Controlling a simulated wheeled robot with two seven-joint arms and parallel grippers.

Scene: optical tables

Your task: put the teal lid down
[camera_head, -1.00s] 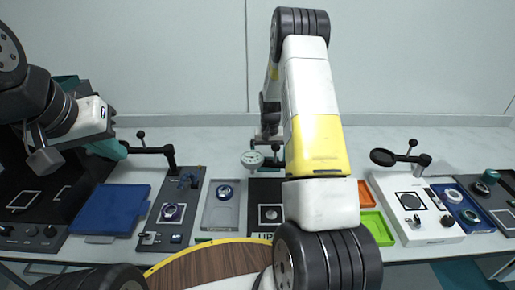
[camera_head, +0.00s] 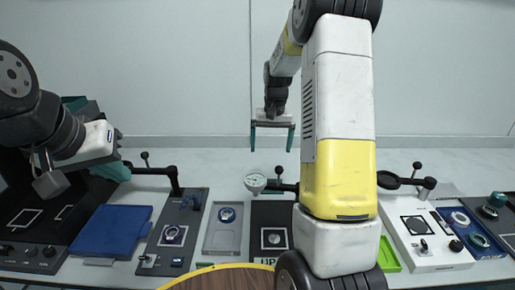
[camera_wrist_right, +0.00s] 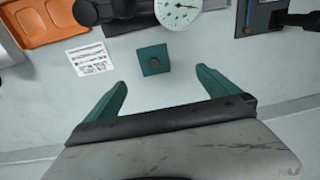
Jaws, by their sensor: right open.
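The teal lid (camera_wrist_right: 154,60) is a small square with a dark round knob. In the right wrist view it lies on the pale table surface, apart from my fingers. My right gripper (camera_wrist_right: 160,92) is open and empty, with its two teal fingers spread on either side below the lid in the picture. In the head view my right gripper (camera_head: 272,139) is raised above the back of the table. I cannot make out the lid in the head view. My left gripper (camera_head: 112,171) is at the left, over dark equipment; its finger gap is not clear.
A dial gauge (camera_wrist_right: 178,12) and a printed card (camera_wrist_right: 91,59) are near the lid. An orange tray (camera_wrist_right: 45,22) lies beyond the card. In the head view a blue panel (camera_head: 112,231) and several instrument plates line the table front. A pale wall stands behind.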

